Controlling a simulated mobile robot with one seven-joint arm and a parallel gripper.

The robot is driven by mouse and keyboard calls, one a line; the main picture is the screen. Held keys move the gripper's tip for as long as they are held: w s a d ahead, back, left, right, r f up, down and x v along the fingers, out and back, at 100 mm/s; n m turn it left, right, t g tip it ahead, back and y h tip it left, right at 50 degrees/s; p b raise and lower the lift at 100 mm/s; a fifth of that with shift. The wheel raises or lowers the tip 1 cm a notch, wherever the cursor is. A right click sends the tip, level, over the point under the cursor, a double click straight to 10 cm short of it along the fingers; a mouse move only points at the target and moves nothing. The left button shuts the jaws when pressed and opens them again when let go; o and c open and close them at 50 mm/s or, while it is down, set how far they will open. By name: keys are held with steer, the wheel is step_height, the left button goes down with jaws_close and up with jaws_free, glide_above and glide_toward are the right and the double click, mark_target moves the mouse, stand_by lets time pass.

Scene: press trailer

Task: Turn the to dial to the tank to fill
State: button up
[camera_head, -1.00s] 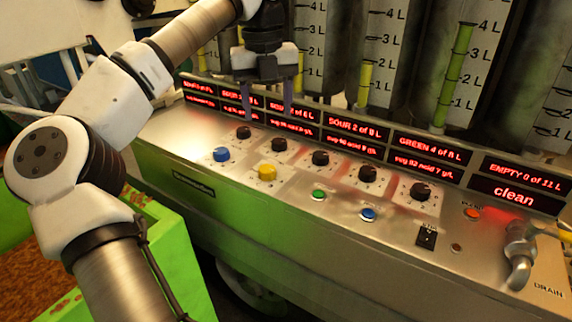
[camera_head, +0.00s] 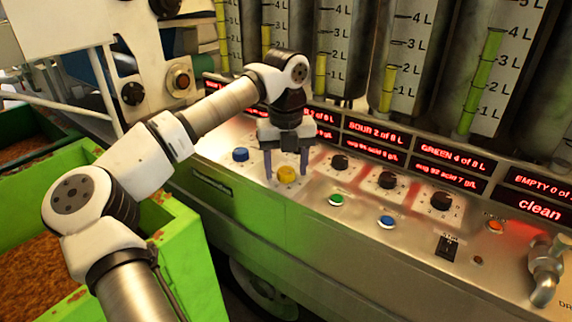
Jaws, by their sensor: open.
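A yellow dial (camera_head: 288,174) and a blue dial (camera_head: 240,154) sit on the front panel's sloped metal top. Their labels are too small to read, so I cannot tell which is the "to" dial. My gripper (camera_head: 286,172) points down with its fingers apart, one on each side of the yellow dial in the picture. I see no clear contact, and their exact height over the panel is unclear. The tanks (camera_head: 410,50) with litre scales stand behind. Red displays read "SOUR 2 of 8 L" (camera_head: 373,134) and "GREEN 4 of 8 L" (camera_head: 451,156); others are partly hidden by my arm.
Black knobs (camera_head: 386,180) run along the panel to the right. A green button (camera_head: 336,200), a blue button (camera_head: 387,222), a black switch (camera_head: 447,245) and a metal tap (camera_head: 545,275) are also there. Green bins (camera_head: 180,245) stand at the left.

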steer(key=shift+f, duration=0.1)
steer(key=c, duration=1)
steer(key=m, duration=0.4)
steer(key=shift+m+p, duration=0.35)
steer(key=shift+m, duration=0.05)
steer(key=m, duration=0.4)
steer(key=shift+p, duration=0.4)
steer(key=m, duration=0.5)
steer(key=shift+p, duration=0.35)
steer(key=shift+m, duration=1.9)
